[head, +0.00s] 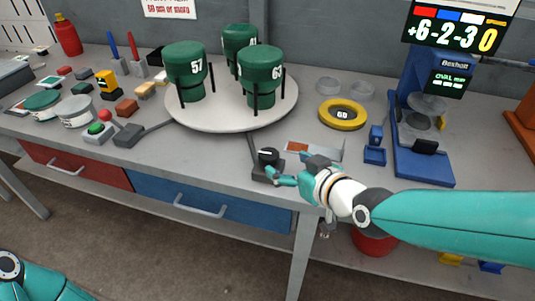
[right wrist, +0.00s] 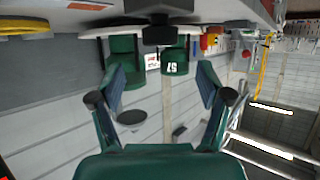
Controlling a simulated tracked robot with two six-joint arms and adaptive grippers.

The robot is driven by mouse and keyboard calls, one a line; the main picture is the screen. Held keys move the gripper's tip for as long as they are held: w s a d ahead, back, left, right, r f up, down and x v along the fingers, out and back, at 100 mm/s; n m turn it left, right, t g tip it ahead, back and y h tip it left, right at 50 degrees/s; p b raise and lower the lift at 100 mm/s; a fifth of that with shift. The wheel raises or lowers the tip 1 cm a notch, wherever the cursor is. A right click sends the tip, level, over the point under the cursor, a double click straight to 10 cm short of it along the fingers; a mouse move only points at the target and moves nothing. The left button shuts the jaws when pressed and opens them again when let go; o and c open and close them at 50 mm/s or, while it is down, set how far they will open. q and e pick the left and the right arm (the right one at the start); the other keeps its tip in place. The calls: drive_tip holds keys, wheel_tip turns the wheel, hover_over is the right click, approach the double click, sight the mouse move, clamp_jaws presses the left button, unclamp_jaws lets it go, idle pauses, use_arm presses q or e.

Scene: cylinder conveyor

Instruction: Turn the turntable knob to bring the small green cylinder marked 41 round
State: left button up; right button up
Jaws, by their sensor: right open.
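Three green cylinders stand in black posts on the round white turntable (head: 222,119). The left one (head: 185,62) reads 57, the right one (head: 260,64) seems to read 63. The back one (head: 240,36) is partly hidden, its number mostly covered. The black turntable knob (head: 267,157) sits on a small dark base near the table's front edge. My right gripper (head: 277,176) is open just beside the knob. In the right wrist view the dark knob (right wrist: 158,34) lies beyond the spread fingers (right wrist: 166,92). My left gripper is out of view.
A yellow ring (head: 343,113) lies right of the turntable. A blue scale stand (head: 420,170) is further right. A flat tray (head: 315,149) lies beside my gripper.

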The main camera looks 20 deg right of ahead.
sight(270, 155)
drive_tip(key=x, duration=0.9)
drive_tip(key=shift+w, duration=0.15)
drive_tip(key=c, duration=1.2)
drive_tip(key=shift+o, duration=0.2)
drive_tip(key=shift+m+h, duration=0.3)
drive_tip(key=o, duration=1.2)
drive_tip(key=shift+c, duration=0.2)
